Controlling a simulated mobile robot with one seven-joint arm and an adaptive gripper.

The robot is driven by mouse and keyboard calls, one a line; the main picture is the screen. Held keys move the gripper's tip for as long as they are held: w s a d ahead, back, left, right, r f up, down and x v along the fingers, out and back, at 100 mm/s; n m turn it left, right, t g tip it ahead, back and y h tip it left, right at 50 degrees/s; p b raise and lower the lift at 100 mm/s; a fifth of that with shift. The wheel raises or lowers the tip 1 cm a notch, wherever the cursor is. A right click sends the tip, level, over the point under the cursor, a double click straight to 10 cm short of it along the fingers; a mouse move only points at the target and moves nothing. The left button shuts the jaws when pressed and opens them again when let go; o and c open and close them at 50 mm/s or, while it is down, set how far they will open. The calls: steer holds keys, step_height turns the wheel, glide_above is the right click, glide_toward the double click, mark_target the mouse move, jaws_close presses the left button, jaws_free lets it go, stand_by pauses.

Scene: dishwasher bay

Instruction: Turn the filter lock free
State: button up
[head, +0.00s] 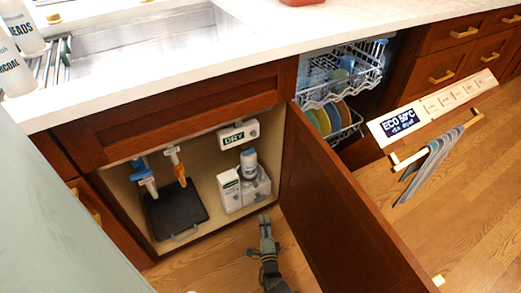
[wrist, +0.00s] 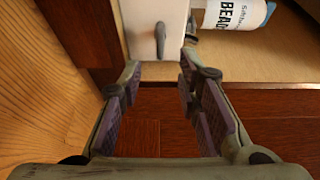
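In the wrist view, the unit's white face (wrist: 140,22) shows a small grey lever (wrist: 160,38), which looks like the filter lock. The bottle's label (wrist: 238,10), partly cut off, shows at the upper right. My gripper (head: 266,222) is in front of the cabinet, below and to the right of the unit. In the wrist view, its fingers (wrist: 160,78) are apart and empty, with the lever beyond the tips; they do not touch it.
The cabinet door (head: 345,215) stands open close to the right of my gripper. A blue valve (head: 145,175), an orange valve (head: 177,165), a black tray (head: 175,210) and a "DRY" display (head: 238,135) are inside the cabinet. The open dishwasher (head: 340,85) is beyond the door.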

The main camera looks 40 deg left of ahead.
mark_target(259, 197)
steer(key=shift+b+x, duration=2.5)
steer(key=shift+x, duration=2.4)
steer(key=shift+c, duration=0.3)
jaws_close()
